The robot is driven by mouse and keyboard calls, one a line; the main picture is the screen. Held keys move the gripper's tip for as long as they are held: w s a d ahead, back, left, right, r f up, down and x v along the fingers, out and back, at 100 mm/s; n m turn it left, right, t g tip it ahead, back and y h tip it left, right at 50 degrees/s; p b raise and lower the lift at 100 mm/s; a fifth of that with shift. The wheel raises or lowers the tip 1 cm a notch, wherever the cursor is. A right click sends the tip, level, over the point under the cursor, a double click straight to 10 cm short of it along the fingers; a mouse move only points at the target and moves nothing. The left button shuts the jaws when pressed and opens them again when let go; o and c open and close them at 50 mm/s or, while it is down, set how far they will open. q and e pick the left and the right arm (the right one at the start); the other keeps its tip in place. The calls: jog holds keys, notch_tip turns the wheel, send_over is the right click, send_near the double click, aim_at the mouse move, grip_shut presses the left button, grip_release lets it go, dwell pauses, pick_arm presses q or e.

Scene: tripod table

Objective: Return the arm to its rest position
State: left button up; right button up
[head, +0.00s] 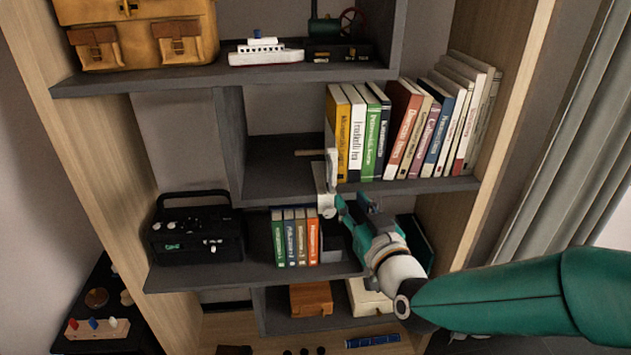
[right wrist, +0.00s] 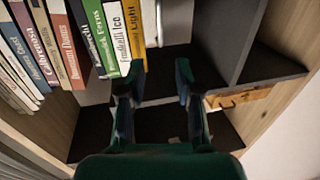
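My right arm reaches in from the right in the head view. My right gripper (head: 340,203) is in front of the edge of the middle shelf, just below a pale upright piece (head: 332,170) that looks like a bookend. In the right wrist view the gripper's two green fingers (right wrist: 155,85) are spread apart with nothing between them. The row of books (head: 360,135) stands on the middle shelf; it also shows in the right wrist view (right wrist: 85,45). I cannot tell from the head view how far the fingertips are from the pale piece. My left gripper is not in view.
A black radio (head: 197,240) and several small books (head: 295,238) stand on the shelf below. A toy ship (head: 265,52) and a yellow bag (head: 140,30) are above. The wooden side panel (head: 505,90) stands right of the books, with a curtain (head: 560,140) beyond.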

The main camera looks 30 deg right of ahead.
jog(key=s+a+f+n+g+y+p, duration=0.15)
jog(key=a+f+g, duration=0.35)
jog(key=f, duration=1.1)
jog(key=s+a+f+g+y+b, duration=0.1)
jog(key=a+f+g+y, duration=0.45)
jog(key=f, duration=0.95)
jog(key=s+a+f+g, duration=0.3)
jog(key=s+f, duration=0.3)
jog(key=s, duration=0.2)
jog(key=s+a+f+m+g, duration=0.1)
jog(key=s+a+f+g, duration=0.2)
jog(key=s+a+f, duration=0.3)
jog(key=shift+s+a+f+p, duration=0.2)
jog(key=shift+s+f+p, duration=0.25)
jog(key=shift+s, duration=0.55)
jog(key=shift+f+g, duration=0.1)
jog(key=shift+g, duration=0.15)
